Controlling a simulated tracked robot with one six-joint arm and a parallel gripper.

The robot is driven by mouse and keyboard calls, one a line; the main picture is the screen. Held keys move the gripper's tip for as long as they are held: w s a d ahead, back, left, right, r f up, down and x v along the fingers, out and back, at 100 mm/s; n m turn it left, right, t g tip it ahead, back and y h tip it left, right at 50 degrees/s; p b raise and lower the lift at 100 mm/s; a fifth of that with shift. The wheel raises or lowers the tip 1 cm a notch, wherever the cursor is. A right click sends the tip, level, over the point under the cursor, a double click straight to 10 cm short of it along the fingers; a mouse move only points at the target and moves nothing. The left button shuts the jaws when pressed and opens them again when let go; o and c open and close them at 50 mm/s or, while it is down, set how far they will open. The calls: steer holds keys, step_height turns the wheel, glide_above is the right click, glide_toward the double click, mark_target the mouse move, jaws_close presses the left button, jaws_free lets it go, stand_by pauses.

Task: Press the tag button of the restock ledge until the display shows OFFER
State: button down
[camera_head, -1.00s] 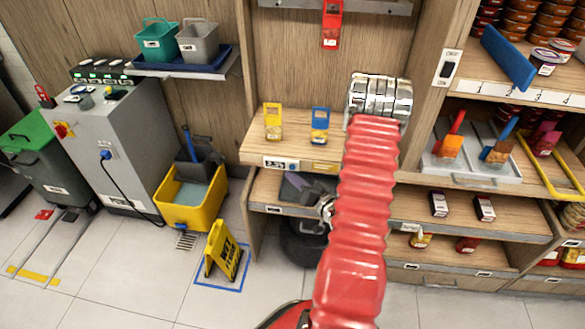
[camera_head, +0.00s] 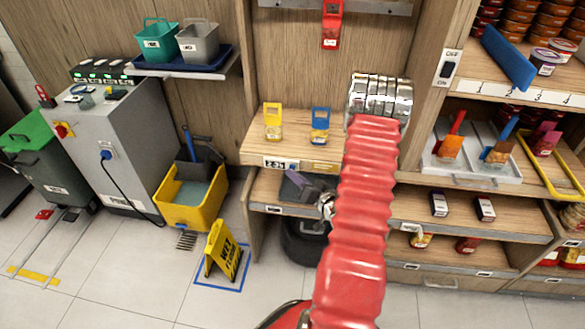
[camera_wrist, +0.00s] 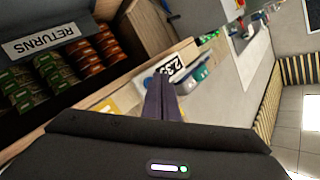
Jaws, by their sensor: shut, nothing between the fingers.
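The restock ledge (camera_head: 225,153) is a wooden shelf in the middle of the head view. On its front edge is a small white display (camera_head: 274,163) with dark digits, not the word OFFER. In the wrist view the display (camera_wrist: 172,66) reads digits starting 2.3, partly covered by my fingers. A small blue spot (camera_head: 293,166) right of the display may be the tag button. My gripper (camera_head: 297,180) is shut and empty, its purple fingers just below the ledge front. They also show in the wrist view (camera_wrist: 162,98). I cannot tell whether they touch anything.
A lower shelf (camera_head: 262,190) lies under the ledge. A yellow mop bucket (camera_head: 190,205) and wet-floor sign (camera_head: 222,250) stand at left.

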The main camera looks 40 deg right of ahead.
steer(key=shift+w+d, duration=0.25)
steer(key=shift+d, duration=0.1)
stand_by(0.9)
steer(key=shift+s+a, duration=0.55)
steer(key=shift+a, duration=0.1)
steer(key=shift+s+a, duration=0.75)
steer(key=shift+a, duration=0.25)
steer(key=shift+s+a, duration=0.75)
steer(key=shift+a, duration=0.25)
steer(key=shift+s+a, duration=0.1)
steer(key=shift+s+a, duration=0.9)
steer(key=shift+a, duration=0.25)
steer(key=shift+s+a, duration=0.85)
steer(key=shift+a, duration=0.3)
